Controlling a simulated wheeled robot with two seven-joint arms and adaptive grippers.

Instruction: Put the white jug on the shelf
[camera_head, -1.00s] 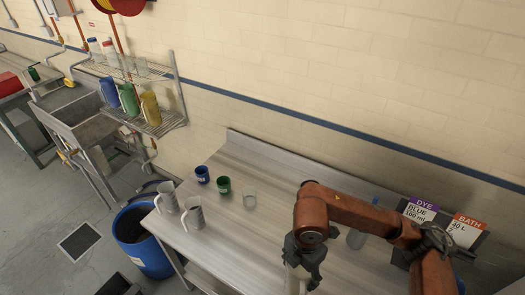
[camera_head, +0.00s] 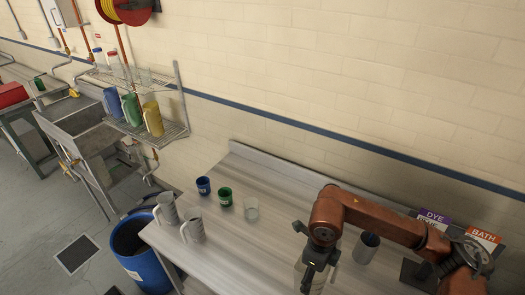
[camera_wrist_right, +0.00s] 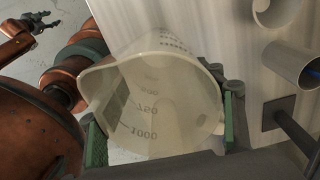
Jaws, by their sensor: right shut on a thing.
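The white jug (camera_wrist_right: 150,105) fills the middle of the right wrist view, its open mouth toward the camera and its volume marks showing. My right gripper (camera_wrist_right: 165,128) is shut on it, with green finger pads on both sides of the wall. In the head view my right gripper (camera_head: 314,268) is over the steel table, and the jug (camera_head: 301,274) is mostly hidden beneath it. The wire shelf (camera_head: 176,134) is on the wall at the left, with blue, green and yellow jugs on its lower level. An arm end that seems to be my left gripper (camera_wrist_right: 27,32) shows small in the wrist view.
Two grey jugs (camera_head: 193,229) stand at the table's left end. A blue cup (camera_head: 203,186), green cup (camera_head: 225,197) and clear cup (camera_head: 251,209) stand behind them. A metal cylinder (camera_head: 366,248) and the dye sign (camera_head: 433,217) are at right. A blue barrel (camera_head: 146,262) stands below.

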